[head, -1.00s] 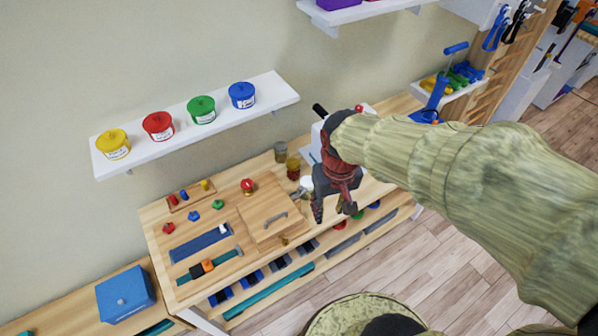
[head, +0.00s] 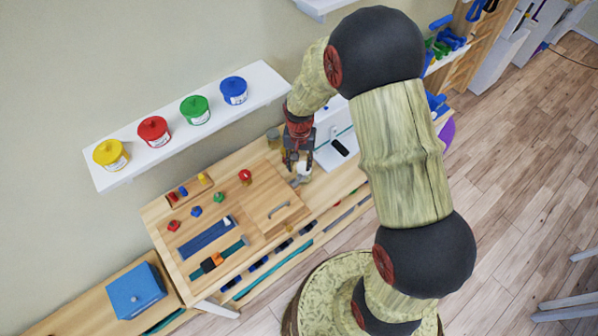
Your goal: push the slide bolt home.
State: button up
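I cannot pick out the slide bolt for certain. A blue strip with a white piece at its right end (head: 205,237) lies on the wooden workbench top (head: 160,213). Below it is a teal strip carrying an orange block (head: 218,258) and dark pieces. My gripper (head: 298,170) points down at the far right part of the bench, over a small white-and-grey object (head: 304,173). The fingers are small and dark here, so I cannot tell whether they touch or hold it.
A wooden panel with a grey handle (head: 279,210) lies mid-bench, a red knob (head: 245,176) near its back corner. Coloured pegs (head: 196,211) stand at the left. A white shelf with coloured tubs (head: 258,86) hangs behind. A white box-like unit (head: 334,130) is right of my gripper.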

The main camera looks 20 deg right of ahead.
aim_at(299, 176)
notch_tip(299, 176, down, 7)
jog(key=shift+w+r, duration=0.1)
jog(key=shift+r, duration=0.05)
jog(key=shift+c, duration=1)
grip_shut()
jog(key=shift+a, duration=0.1)
